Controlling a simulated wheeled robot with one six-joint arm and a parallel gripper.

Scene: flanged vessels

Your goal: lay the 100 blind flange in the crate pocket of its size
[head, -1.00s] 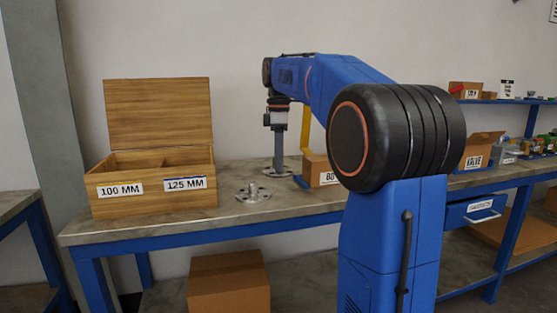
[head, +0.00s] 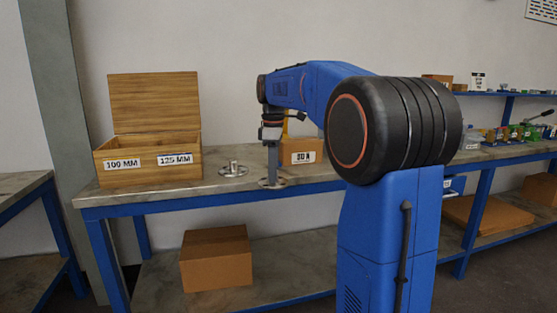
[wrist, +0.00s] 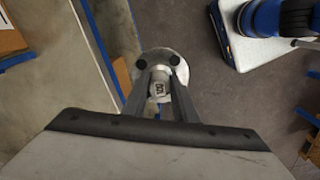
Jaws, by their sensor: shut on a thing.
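My gripper (head: 272,178) is shut on the hub of a round steel flange (head: 272,185), which hangs level at the table's front edge. In the wrist view my gripper's fingers (wrist: 160,92) clasp the hub of this flange (wrist: 151,59), and the hub bears the mark 100. The wooden crate (head: 150,174) stands on the table to the left with its lid up. Its left front label reads 100 MM and its right one 125 MM. The pocket floors are hidden by the front wall. A second flange (head: 233,171) lies on the table between crate and gripper.
A cardboard box (head: 301,152) stands on the table behind my gripper. Another cardboard box (head: 215,260) is on the lower shelf. Shelves with several small parts are at the right, partly behind my arm. The tabletop (head: 215,184) is clear in front of the crate.

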